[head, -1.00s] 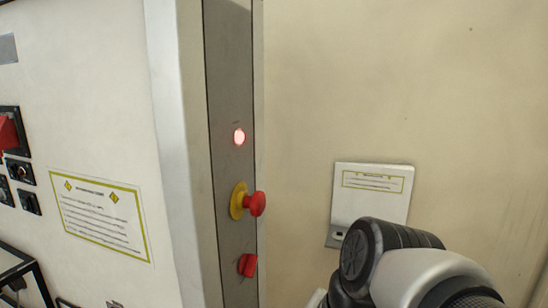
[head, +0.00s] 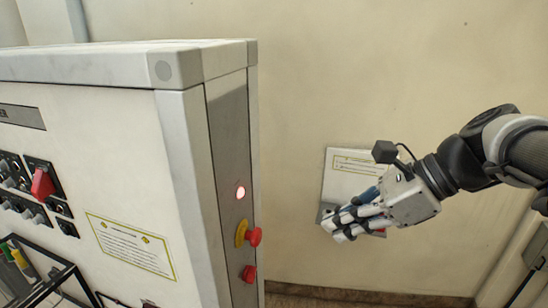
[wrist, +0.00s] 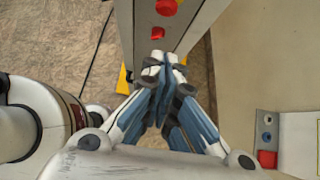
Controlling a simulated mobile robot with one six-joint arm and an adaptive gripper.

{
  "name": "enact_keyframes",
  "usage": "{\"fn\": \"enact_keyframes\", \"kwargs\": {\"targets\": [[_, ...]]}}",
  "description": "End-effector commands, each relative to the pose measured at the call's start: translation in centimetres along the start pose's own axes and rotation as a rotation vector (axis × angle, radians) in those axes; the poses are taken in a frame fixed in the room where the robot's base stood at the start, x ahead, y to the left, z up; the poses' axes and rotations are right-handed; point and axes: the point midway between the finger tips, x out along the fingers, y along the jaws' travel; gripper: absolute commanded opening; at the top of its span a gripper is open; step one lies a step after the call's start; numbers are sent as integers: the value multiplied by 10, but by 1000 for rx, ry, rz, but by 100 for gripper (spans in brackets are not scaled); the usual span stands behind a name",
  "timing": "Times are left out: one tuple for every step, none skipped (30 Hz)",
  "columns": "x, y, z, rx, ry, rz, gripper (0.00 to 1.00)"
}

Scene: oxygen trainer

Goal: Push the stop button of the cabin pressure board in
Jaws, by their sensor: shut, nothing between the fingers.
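The stop button is a red mushroom head (head: 254,236) on a yellow collar, on the narrow grey side strip of the cabin pressure board (head: 155,65). It stands out from the strip. My gripper (head: 332,228) is to the right of it in the head view, shut and empty, fingers pointing left, with a gap between them. In the wrist view the closed fingertips (wrist: 164,58) point up toward the grey strip. A red knob (wrist: 158,33) is just ahead of them, and a larger red head (wrist: 166,6), apparently the stop button, is beyond, at the top edge.
A lit lamp (head: 240,192) is above the button and a red switch (head: 249,273) below it. A white wall box (head: 345,170) is behind my gripper, partly hidden. The board's front has a label (head: 131,246) and a red handle (head: 42,184).

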Motion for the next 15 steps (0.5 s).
{"fn": "enact_keyframes", "kwargs": {"targets": [[-2, -1, 1, 8, -3, 1, 0], [-2, -1, 1, 10, -4, 1, 0], [-1, -1, 1, 11, -5, 1, 0], [-1, -1, 1, 11, -5, 1, 0], [-1, -1, 1, 10, -5, 1, 0], [-1, -1, 1, 10, -5, 1, 0], [-1, -1, 1, 9, -5, 1, 0], [-1, -1, 1, 9, -4, 1, 0], [-1, -1, 1, 9, -4, 1, 0], [-1, -1, 1, 8, -4, 0, 0], [0, -1, 1, 8, -4, 1, 0], [1, -1, 1, 8, -4, 1, 0], [2, -1, 1, 8, -4, 2, 0], [4, 0, 1, 7, -4, 2, 0], [8, 0, 1, 7, -5, 3, 0]]}}
